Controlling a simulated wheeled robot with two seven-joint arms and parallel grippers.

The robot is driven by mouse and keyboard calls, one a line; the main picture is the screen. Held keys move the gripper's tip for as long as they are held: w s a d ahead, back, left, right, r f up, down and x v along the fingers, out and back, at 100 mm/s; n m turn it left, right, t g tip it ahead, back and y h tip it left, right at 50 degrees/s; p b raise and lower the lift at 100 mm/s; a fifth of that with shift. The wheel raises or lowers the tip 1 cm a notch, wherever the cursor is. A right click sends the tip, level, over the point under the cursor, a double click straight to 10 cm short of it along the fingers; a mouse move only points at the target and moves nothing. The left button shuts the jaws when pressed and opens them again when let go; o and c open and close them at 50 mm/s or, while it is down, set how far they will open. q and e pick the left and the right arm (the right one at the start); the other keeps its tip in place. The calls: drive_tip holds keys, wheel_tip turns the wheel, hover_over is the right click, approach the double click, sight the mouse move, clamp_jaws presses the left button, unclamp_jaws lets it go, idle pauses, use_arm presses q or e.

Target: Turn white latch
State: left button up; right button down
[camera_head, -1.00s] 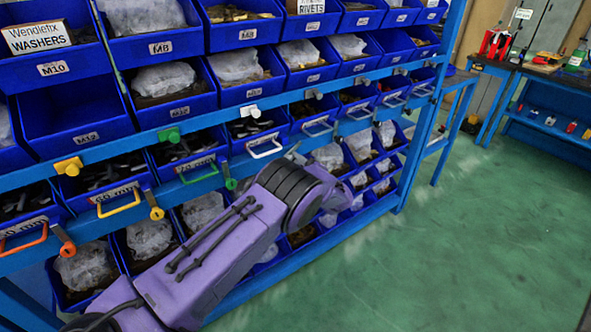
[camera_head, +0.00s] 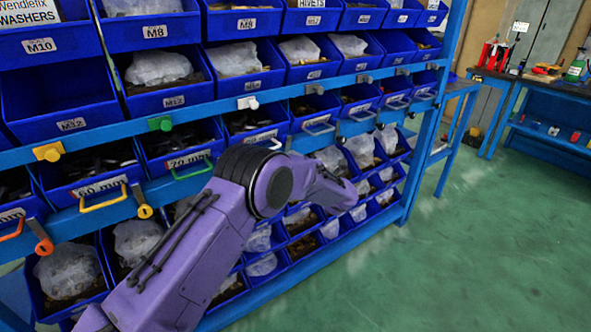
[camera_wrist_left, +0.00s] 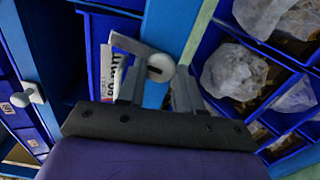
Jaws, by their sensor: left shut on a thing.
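The white latch (camera_wrist_left: 160,68) is a round knob with a dark slot on the blue rail, seen in the left wrist view. My left gripper (camera_wrist_left: 158,88) has one finger on each side of it and is shut on it. In the head view, my purple left arm reaches to the rack and hides this latch and the gripper's fingers. A white handle (camera_head: 262,136) on a bin front shows just above the arm. My right gripper is in neither view.
Blue bins fill the rack around the arm. Another white knob (camera_head: 248,102) is on the rail above. A yellow latch (camera_head: 143,205) and an orange latch (camera_head: 42,240) hang at the left. Green floor (camera_head: 470,250) at the right is clear.

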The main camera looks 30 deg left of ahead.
use_arm(q)
drive_tip(key=shift+f+n+b, duration=0.1)
drive_tip(key=shift+n+b, duration=0.3)
drive_tip(key=shift+n, duration=0.2)
drive_tip(key=o, duration=1)
drive_tip(key=shift+o, duration=0.2)
drive_tip(key=b+v, duration=0.1)
drive_tip(key=v, duration=0.9)
drive_tip(key=shift+d, duration=0.25)
